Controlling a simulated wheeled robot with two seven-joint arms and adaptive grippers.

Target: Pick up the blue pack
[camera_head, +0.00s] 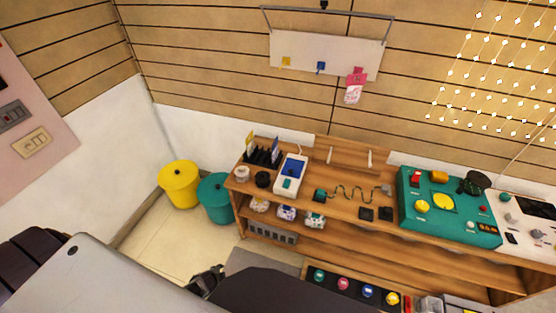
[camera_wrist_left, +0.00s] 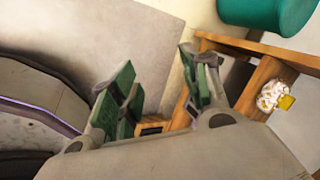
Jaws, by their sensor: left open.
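The blue pack (camera_head: 286,213), white with blue markings, sits on the shelf below the wooden counter top. It stands between a yellow-marked pack (camera_head: 259,205) and a green-marked pack (camera_head: 315,220). My left gripper (camera_head: 207,280) is low in front of the shelf unit, left of and apart from the packs. In the left wrist view its green-padded fingers (camera_wrist_left: 163,92) are spread with nothing between them. That view shows a white pack with a yellow label (camera_wrist_left: 272,97) to the right of the fingers; I cannot make out the blue pack there. My right gripper is not in view.
A green bin (camera_head: 215,200) and a yellow bin (camera_head: 179,186) stand left of the wooden shelf unit (camera_head: 345,210). The counter holds a blue-screened device (camera_head: 291,174) and a green console (camera_head: 450,207). A grey slotted box (camera_head: 271,233) lies below the packs.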

